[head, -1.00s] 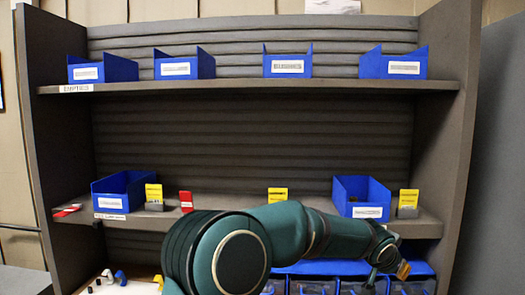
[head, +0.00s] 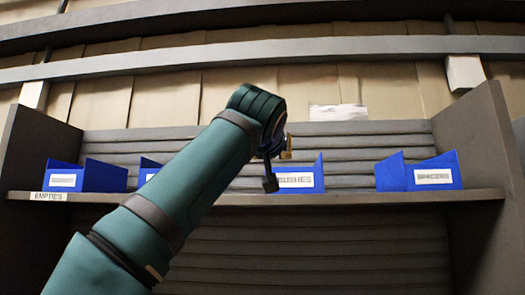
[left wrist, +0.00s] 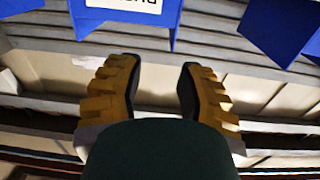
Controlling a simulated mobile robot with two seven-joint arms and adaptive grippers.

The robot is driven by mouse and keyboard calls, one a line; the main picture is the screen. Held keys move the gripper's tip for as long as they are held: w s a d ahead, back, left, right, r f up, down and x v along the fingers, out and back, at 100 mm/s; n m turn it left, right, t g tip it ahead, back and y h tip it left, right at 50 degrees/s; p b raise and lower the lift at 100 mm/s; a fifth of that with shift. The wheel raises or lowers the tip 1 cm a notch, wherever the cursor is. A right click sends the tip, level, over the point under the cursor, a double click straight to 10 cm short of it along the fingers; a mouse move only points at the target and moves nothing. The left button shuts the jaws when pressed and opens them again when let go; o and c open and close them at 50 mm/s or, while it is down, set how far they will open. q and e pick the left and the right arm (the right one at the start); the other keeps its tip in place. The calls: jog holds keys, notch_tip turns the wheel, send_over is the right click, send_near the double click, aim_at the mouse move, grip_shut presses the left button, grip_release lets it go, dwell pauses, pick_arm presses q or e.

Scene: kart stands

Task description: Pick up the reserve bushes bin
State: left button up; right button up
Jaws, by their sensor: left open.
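The blue bushes bin (head: 314,170) stands on the upper shelf, right of centre in the head view, with a white label reading BUSHES on its front. My left gripper (head: 279,165) is in front of its left part and hides that side and part of the label. In the left wrist view the bin (left wrist: 168,14) shows upside down at the top edge with its label cut off. The open, empty left gripper (left wrist: 158,92) has its two yellow-ribbed fingers spread below it there, apart from the bin. My right gripper is not in view.
The upper shelf (head: 350,199) also holds a blue bin (head: 105,177) at the far left by an EMPTIES tag, another bin (head: 147,170) partly behind my arm, and a SPACERS bin (head: 448,165) at right. Shelf sides (head: 40,150) stand at both ends. Bare shelf separates the bushes and spacers bins.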

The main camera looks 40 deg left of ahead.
pick_arm(q)
jog(key=shift+s+a+r+n+y, duration=0.3)
jog(key=shift+s+a+r+n, duration=0.15)
jog(key=shift+s+a, duration=0.2)
jog(key=p+x, duration=0.6)
jog(key=x, duration=0.6)
jog(key=shift+w, duration=0.2)
jog(key=shift+w+a+f+p, duration=0.15)
jog(key=shift+w+a+p, duration=0.3)
jog(key=shift+w, duration=0.15)
grip_shut()
